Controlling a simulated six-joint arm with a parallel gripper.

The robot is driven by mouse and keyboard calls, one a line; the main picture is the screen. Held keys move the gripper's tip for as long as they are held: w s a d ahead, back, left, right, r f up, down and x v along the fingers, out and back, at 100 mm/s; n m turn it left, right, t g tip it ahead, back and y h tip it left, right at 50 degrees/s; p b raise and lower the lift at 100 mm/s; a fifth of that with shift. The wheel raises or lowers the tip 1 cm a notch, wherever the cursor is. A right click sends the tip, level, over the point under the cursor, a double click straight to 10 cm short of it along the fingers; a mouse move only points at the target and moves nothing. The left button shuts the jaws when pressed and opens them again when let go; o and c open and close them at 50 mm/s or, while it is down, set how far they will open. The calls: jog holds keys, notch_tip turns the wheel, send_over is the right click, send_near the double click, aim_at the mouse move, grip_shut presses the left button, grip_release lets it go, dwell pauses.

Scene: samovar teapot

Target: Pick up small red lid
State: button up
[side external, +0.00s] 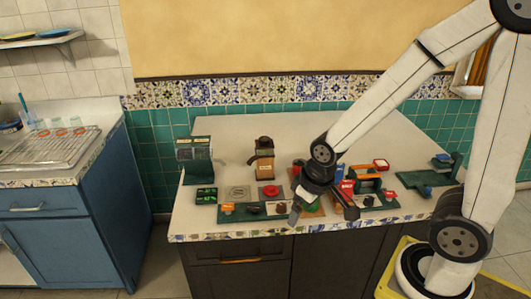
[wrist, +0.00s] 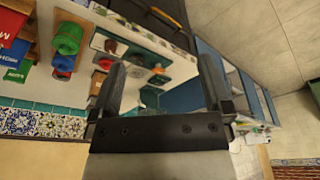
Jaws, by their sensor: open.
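A small red round piece (side external: 270,189), which looks like the lid, lies on a red square pad left of centre on the white counter in the side view. My gripper (side external: 322,212) is to the right of it, over the front of the counter, with its fingers spread and nothing seen between them. The two fingers also stand wide apart in the wrist view (wrist: 161,85). A brown and black pot-like thing (side external: 264,160), perhaps the samovar, stands behind the red piece.
A green-grey machine (side external: 194,160) stands at the counter's left. A dark green tray (side external: 240,216) with small parts runs along the front edge. Stacked green and blue round pieces (wrist: 67,40) show in the wrist view.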

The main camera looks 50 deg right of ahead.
dwell(0.7)
jog(key=n+g, duration=0.3)
jog(key=n, duration=1.5)
send_over(271, 186)
jog(key=f, duration=1.2)
jog(key=shift+a, duration=0.35)
jog(key=shift+d+f, duration=0.25)
jog(key=shift+d, duration=0.1)
jog(key=shift+f, duration=1.25)
jog(key=shift+f, duration=0.1)
